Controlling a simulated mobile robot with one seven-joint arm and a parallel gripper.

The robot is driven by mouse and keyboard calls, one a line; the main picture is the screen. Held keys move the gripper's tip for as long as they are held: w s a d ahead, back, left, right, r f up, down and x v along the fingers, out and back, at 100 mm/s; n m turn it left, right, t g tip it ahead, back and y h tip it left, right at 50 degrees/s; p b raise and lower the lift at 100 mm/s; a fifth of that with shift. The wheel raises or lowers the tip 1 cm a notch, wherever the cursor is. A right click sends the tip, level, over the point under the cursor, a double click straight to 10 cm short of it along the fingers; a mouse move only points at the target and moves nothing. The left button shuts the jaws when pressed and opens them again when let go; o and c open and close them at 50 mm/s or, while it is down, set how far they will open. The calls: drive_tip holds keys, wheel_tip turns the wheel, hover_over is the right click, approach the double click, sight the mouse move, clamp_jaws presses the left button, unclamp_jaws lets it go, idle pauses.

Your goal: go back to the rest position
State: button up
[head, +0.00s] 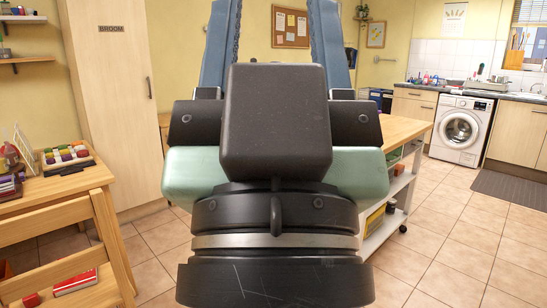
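My gripper (275,20) fills the middle of the head view, close to the camera and pointing up and away. Its black wrist, dark box and pale green body stand in front of two long blue fingers. The fingers are well apart, and the wall with a corkboard shows between them. I see nothing held between them. The fingertips run out of the top of the frame, so their ends are hidden.
A wooden table (407,130) on a white wheeled frame stands behind my gripper to the right. A wooden desk (55,184) with small items is at left, near a tall cabinet (110,100). A washing machine (460,130) and sink counter are at back right. Tiled floor (450,230) at right is clear.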

wheel_tip(320, 180, up, 25)
drive_tip(key=p, duration=2.2)
drive_tip(key=shift+f, duration=0.2)
drive_tip(key=shift+w+a, duration=0.15)
